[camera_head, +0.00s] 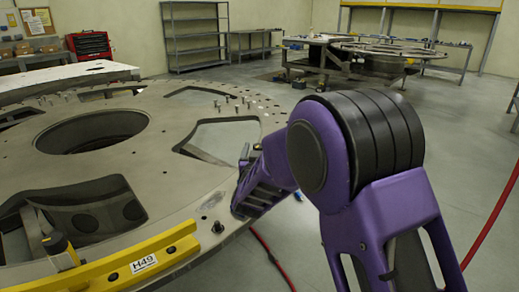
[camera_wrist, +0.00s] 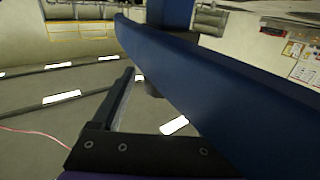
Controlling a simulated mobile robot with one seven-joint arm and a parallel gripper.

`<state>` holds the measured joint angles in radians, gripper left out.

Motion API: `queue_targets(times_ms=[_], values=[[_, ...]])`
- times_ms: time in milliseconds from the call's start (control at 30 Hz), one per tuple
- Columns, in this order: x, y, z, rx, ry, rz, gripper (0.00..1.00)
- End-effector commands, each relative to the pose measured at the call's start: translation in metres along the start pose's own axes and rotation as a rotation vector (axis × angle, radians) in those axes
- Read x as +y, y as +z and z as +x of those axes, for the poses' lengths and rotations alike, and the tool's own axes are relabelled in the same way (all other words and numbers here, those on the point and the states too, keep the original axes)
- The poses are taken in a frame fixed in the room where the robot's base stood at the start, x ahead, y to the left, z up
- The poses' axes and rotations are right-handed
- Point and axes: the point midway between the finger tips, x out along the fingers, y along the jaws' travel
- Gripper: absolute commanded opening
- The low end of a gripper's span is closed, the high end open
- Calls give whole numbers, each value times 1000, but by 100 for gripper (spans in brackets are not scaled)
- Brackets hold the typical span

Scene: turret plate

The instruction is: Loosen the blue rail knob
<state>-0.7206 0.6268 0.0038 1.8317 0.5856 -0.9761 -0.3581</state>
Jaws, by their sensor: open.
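A large blue bar (camera_wrist: 225,85) crosses the wrist view close to the camera, with a blue upright (camera_wrist: 170,14) at its top. A small dark round part (camera_wrist: 153,89) shows partly behind the bar's lower edge; I cannot tell if it is the knob. My gripper (camera_wrist: 132,78) is open; one black finger shows left of the bar, and the other is hidden or out of view. I cannot tell whether it touches anything. In the head view my purple arm reaches the right edge of the turret plate (camera_head: 170,117) and hides the gripper; no blue rail shows there.
A yellow rail (camera_head: 187,236) marked H49 lies on the plate's near edge, with a yellow-and-black handled tool (camera_head: 60,250) beside it. Several bolts stand on the plate. Red hoses (camera_head: 270,255) run on the floor.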

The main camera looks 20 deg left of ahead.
Motion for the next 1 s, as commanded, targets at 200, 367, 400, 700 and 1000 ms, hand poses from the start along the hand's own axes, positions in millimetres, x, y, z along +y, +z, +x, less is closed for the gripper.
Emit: queue_targets(times_ms=[200,367,400,700,1000], values=[[0,0,6,-1,-1,0,77],[0,0,6,0,-1,0,77],[0,0,6,0,-1,0,70],[0,0,5,0,-1,0,16],[0,0,5,0,-7,0,0]])
